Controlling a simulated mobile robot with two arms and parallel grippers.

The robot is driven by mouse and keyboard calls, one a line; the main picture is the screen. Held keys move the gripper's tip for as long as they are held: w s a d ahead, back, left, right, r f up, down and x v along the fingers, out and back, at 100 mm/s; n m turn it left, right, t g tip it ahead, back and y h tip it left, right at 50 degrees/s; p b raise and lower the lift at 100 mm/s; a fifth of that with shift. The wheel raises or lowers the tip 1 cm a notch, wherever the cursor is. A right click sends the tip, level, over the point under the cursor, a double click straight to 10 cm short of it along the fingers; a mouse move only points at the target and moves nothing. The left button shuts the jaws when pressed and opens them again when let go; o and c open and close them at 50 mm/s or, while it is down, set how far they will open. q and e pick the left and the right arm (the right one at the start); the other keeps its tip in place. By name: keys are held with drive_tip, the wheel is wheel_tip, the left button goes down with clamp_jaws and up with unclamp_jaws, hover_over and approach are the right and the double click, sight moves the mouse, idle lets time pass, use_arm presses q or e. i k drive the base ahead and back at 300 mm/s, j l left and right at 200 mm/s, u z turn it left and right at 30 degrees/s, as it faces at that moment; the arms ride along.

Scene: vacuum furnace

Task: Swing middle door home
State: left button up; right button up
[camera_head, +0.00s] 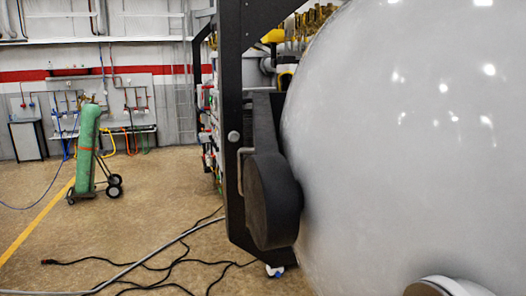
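A large glossy pale grey domed surface (420,140), which looks like the furnace door, fills the right half of the head view. Its left edge curves close beside a black upright frame (232,130). A dark rounded hinge-like arm (268,195) sits between the frame and the dome, with a thin metal handle (240,170) on its left. The right and lower edges of the dome are outside the picture, so I cannot tell how far the door stands open. Neither of my grippers shows.
A green gas cylinder (86,148) stands on a wheeled cart at the left. Black cables and a grey hose (150,258) lie across the floor. A round metal-rimmed part (440,288) shows at the bottom right. The brown floor at left is mostly open.

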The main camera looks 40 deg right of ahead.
sight(392, 157)
drive_tip(key=i+z, duration=0.3)
drive_tip(key=z, duration=0.15)
drive_tip(key=i+j+z, duration=0.15)
drive_tip(key=i+z, duration=0.3)
drive_tip(key=i+j+z, duration=0.15)
drive_tip(key=z, duration=0.3)
drive_tip(key=i+j+z, duration=0.25)
drive_tip(key=j+z, duration=0.2)
